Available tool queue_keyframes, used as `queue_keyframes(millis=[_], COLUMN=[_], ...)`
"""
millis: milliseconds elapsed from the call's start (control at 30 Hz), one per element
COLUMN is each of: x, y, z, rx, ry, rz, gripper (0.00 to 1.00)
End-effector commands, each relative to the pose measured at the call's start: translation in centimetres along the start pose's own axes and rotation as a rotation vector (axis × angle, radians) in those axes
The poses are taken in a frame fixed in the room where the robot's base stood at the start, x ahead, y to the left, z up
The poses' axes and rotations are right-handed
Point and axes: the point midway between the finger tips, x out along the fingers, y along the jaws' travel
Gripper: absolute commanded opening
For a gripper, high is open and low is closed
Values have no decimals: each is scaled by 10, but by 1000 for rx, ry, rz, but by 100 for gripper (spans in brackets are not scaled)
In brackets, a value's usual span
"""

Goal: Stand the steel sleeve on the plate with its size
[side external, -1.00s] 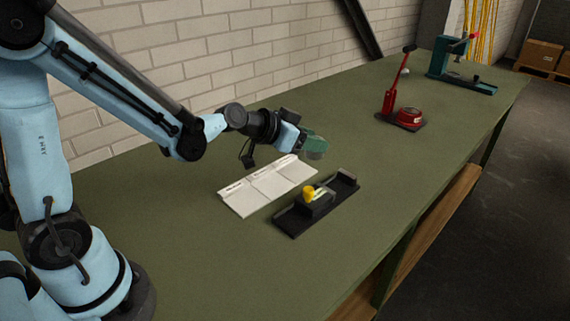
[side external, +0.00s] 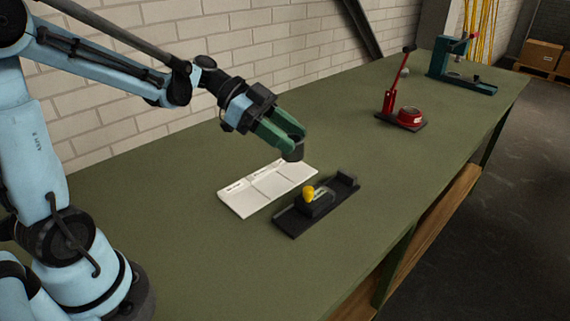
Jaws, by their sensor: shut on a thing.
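My gripper (side external: 290,141) has green fingers and points down and to the right. It is shut on the steel sleeve (side external: 293,152), a short dark grey cylinder, which appears close to upright. The sleeve is above the right end of a row of white plates (side external: 262,192) lying flat on the green bench. It looks clear of the plates, but the exact gap cannot be told. The plates have small dark markings along their back edge, too small to read.
A black fixture (side external: 288,223) with a yellow knob (side external: 309,192) lies just in front of the plates. A red press-like tool (side external: 408,117) and a green tool (side external: 462,77) stand farther back right. A brick wall runs behind; the bench is otherwise largely clear.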

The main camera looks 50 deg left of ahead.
Motion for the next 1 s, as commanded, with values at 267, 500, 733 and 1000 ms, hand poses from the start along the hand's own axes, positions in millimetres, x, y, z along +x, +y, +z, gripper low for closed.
queue_keyframes(millis=[267,500,733,1000], x=[15,23,14,-2], y=[-1,-2,-21,-52], z=[27,43,68,108], rx=[-2,-3,-5,-5], ry=[-2,-2,-2,-2], rz=[-5,-6,-10,-10], gripper=[0,0,0,0])
